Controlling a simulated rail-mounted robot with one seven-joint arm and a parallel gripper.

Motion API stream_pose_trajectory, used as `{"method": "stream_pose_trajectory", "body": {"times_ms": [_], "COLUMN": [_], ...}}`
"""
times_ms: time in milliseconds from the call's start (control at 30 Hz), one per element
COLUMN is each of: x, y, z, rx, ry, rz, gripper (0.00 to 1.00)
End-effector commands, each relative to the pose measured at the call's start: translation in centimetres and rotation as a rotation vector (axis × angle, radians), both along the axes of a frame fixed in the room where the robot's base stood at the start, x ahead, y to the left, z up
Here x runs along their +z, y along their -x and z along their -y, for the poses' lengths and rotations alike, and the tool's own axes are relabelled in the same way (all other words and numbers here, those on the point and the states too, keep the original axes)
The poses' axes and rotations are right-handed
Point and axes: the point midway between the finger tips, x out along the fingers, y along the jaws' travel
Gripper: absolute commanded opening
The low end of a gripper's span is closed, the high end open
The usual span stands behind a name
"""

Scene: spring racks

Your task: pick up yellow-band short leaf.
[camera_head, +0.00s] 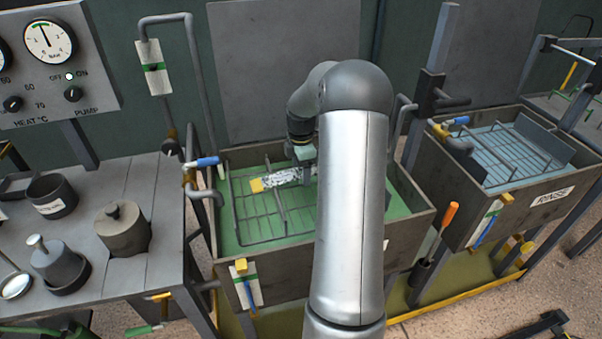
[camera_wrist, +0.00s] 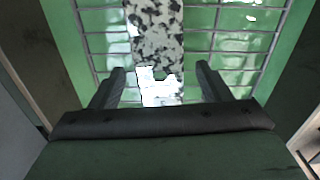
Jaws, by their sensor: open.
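The short leaf (camera_head: 285,178) is a speckled black-and-white strip with a yellow band (camera_head: 257,186) at its left end. It lies on the wire rack (camera_head: 245,215) in the green-liquid tank in the head view. The wrist view shows the speckled leaf (camera_wrist: 157,40) running up from between my fingers, its near end bright white; no yellow shows there. My gripper (camera_wrist: 160,80) is open, one finger on each side of the leaf, with gaps on both sides. In the head view my arm hides part of the gripper and the leaf's right end.
The rinse tank (camera_head: 520,190) with blue liquid is to the right. A bench (camera_head: 150,185) with pots is at left.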

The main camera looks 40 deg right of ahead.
Motion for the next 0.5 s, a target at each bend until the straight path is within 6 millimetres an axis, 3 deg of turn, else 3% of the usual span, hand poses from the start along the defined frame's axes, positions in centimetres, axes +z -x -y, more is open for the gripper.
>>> {"method": "stream_pose_trajectory", "body": {"times_ms": [67,300,500], "x": [0.01,0.04,0.22], "y": [-0.01,-0.01,-0.08], "z": [-0.01,-0.01,0.03], "rx": [0.000,0.000,0.000], "ry": [0.000,0.000,0.001], "rz": [0.000,0.000,0.003], "gripper": [0.71,0.09,0.09]}}
